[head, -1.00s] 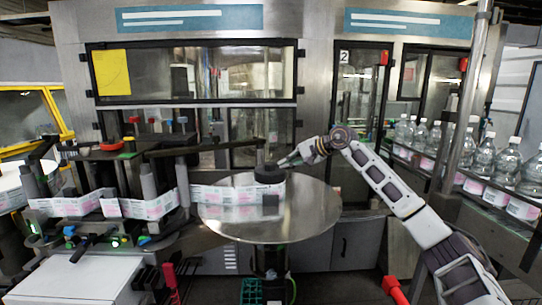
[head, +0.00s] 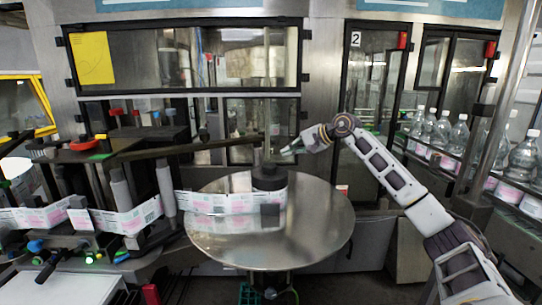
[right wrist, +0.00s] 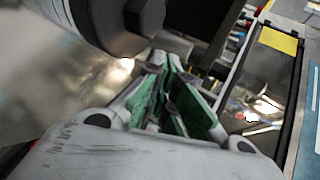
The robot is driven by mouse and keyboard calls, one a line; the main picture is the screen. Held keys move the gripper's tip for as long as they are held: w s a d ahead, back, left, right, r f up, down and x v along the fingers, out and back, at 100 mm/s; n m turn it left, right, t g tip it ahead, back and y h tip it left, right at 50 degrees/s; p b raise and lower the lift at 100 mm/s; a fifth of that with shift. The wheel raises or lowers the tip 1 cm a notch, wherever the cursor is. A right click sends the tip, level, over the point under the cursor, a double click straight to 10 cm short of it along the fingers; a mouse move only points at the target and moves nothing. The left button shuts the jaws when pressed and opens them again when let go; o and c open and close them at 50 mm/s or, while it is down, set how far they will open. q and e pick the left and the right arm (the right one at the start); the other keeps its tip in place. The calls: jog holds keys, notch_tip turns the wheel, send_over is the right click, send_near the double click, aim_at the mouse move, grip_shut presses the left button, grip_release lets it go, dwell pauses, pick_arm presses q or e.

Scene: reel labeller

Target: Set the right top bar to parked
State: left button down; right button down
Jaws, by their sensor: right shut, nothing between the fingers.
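The right top bar (head: 190,150) is a long dark bar. It runs from the labeller on the left to above the round metal reel plate (head: 310,235). Its right end lies over the dark hub (head: 269,177) at the plate's middle. My right gripper (head: 286,151) is shut and empty, just right of the bar's end and above the hub. I cannot tell whether it touches the bar. In the right wrist view my gripper's green-padded fingers (right wrist: 172,105) point away beside a large dark cylinder (right wrist: 100,20). My left gripper is out of view.
A printed label strip (head: 225,203) runs from the left rollers to the hub. Glass cabinet doors (head: 185,60) stand behind. Bottles (head: 525,155) line a conveyor at the right. A metal post (head: 495,110) stands near my right arm.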

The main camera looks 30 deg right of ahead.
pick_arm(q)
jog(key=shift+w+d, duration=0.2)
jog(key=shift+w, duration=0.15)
pick_arm(e)
jog(key=shift+w+d+r, duration=0.1)
jog(key=shift+w+d, duration=0.05)
jog(key=shift+w, duration=0.05)
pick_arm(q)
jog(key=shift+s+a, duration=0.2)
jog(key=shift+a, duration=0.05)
